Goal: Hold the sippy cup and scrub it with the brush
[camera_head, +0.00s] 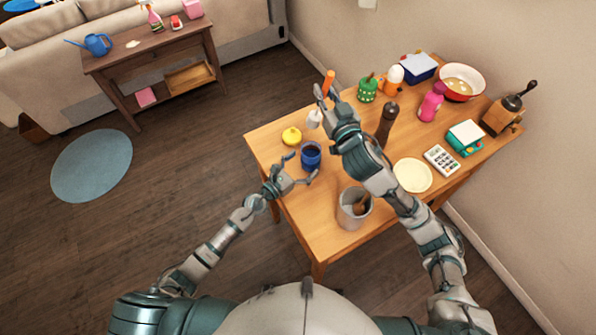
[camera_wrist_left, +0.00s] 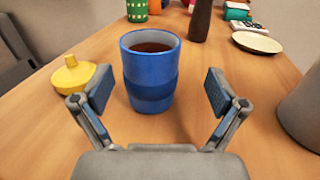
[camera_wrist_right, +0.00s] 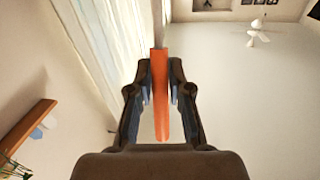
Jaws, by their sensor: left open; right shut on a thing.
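The blue sippy cup (camera_head: 311,157) stands upright on the wooden table, with brown inside; in the left wrist view the cup (camera_wrist_left: 150,78) is between the fingers and apart from both. A yellow lid (camera_head: 291,136) lies beside it on the table. My left gripper (camera_head: 302,167) is open around the near side of the cup. My right gripper (camera_head: 327,91) is shut on the brush's orange handle (camera_head: 328,82), above the table beyond the cup. A white part (camera_head: 314,118) below that gripper looks like the brush head. The right wrist view shows the orange handle (camera_wrist_right: 160,95) between the fingers.
A grey container (camera_head: 353,208) stands at the near table edge, right of the left gripper. A dark pepper mill (camera_head: 387,122), a cream plate (camera_head: 412,175), a green patterned cup (camera_head: 367,90) and a pink bottle (camera_head: 431,106) stand to the right. Bare wood lies around the cup.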

